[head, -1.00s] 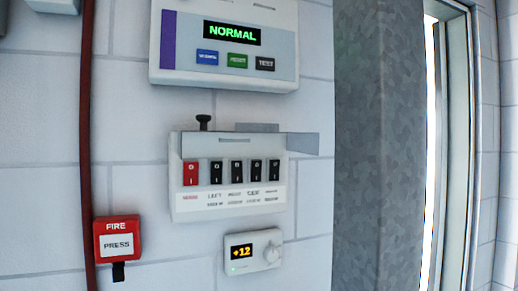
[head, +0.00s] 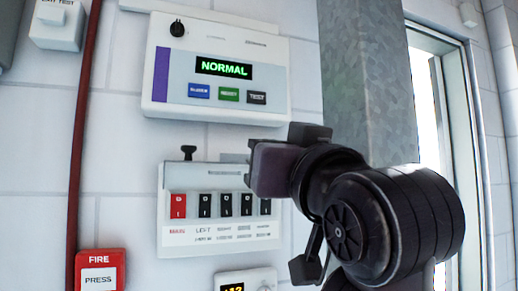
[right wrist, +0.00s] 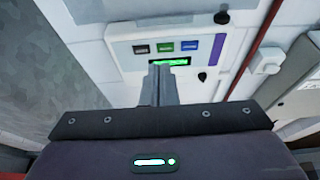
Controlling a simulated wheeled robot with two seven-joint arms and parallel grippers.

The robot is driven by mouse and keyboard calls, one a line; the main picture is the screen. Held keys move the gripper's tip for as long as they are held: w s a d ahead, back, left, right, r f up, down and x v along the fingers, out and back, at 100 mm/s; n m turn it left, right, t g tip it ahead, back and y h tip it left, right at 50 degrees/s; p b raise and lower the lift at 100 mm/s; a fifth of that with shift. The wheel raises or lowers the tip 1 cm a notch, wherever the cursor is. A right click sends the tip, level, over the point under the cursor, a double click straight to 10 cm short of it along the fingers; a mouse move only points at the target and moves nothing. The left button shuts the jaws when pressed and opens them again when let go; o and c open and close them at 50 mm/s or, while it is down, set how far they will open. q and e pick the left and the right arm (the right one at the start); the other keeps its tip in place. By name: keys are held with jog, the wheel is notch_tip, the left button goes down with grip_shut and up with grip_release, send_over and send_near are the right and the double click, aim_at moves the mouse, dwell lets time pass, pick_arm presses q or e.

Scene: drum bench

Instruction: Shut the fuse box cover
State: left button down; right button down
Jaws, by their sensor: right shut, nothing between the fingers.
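The fuse box (head: 220,238) is a white wall box with one red switch and several black ones in a row. Its grey cover (head: 231,158) is up at the top edge, leaving the switches exposed. The box is not clear in that view. My left gripper is not in view.
An alarm panel (head: 222,108) reading NORMAL hangs above the fuse box. A red fire call point (head: 100,260) is at lower left beside a dark red pipe (head: 80,150). A small thermostat (head: 245,281) sits below. A grey pillar (head: 365,80) and doorway are at right.

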jog(key=w+a+r+p, duration=0.3)
jog(key=w+r+p, duration=0.3)
jog(key=w+p, duration=0.1)
jog(key=shift+y, duration=0.3)
jog(key=f, duration=0.4)
jog(key=shift+w+f, duration=0.3)
jog(key=shift+f, duration=0.1)
jog(key=shift+f, duration=0.1)
